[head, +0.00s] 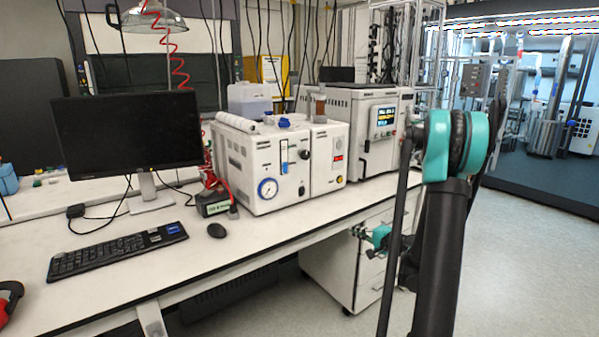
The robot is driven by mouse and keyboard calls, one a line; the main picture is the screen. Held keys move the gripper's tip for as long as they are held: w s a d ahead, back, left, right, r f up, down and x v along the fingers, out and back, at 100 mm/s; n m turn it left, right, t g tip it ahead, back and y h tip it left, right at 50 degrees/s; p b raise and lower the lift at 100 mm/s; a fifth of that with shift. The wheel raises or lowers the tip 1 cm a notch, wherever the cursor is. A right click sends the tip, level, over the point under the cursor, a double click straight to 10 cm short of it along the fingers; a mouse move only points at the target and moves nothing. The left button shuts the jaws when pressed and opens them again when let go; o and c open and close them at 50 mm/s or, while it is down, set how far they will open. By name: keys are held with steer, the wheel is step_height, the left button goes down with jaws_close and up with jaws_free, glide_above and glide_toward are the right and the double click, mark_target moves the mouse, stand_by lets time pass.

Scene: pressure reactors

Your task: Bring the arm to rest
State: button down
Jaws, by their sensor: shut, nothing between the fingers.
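My arm (437,250) rises at the right of the head view, with a black link and a large teal and black joint (455,145) at its top. Lower down, a small teal and black wrist part (380,238) shows in front of the bench's front edge. My gripper (357,231) is at its left end, small and dark, in front of the white drawers. It is shut and holds nothing. The arm link hides part of the wrist.
The white bench (262,246) runs along the left and middle. It bears a monitor (128,133), keyboard (117,250), mouse (216,230) and white reactor units (262,165). A drawer cabinet (340,262) stands beneath. The floor (525,265) at right is clear.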

steer(key=s+a+f+n+g+h, duration=0.1)
steer(key=s+a+n+g+h, duration=0.2)
steer(key=s, duration=0.5)
steer(key=s+a+f+n+g+h, duration=0.1)
steer(key=s+a+n+g, duration=0.25)
steer(key=s, duration=0.55)
steer(key=s+d+f+n+g+h, duration=0.1)
steer(key=s+d+n+h, duration=0.1)
steer(key=s, duration=0.6)
steer(key=s+d+f+n+g+h, duration=0.1)
steer(key=s+d+f+n+h, duration=0.1)
steer(key=s, duration=0.6)
steer(key=shift+d+f+h, duration=0.15)
steer(key=shift+d+h, duration=0.4)
steer(key=shift+h, duration=0.05)
steer(key=c, duration=2.2)
jaws_free()
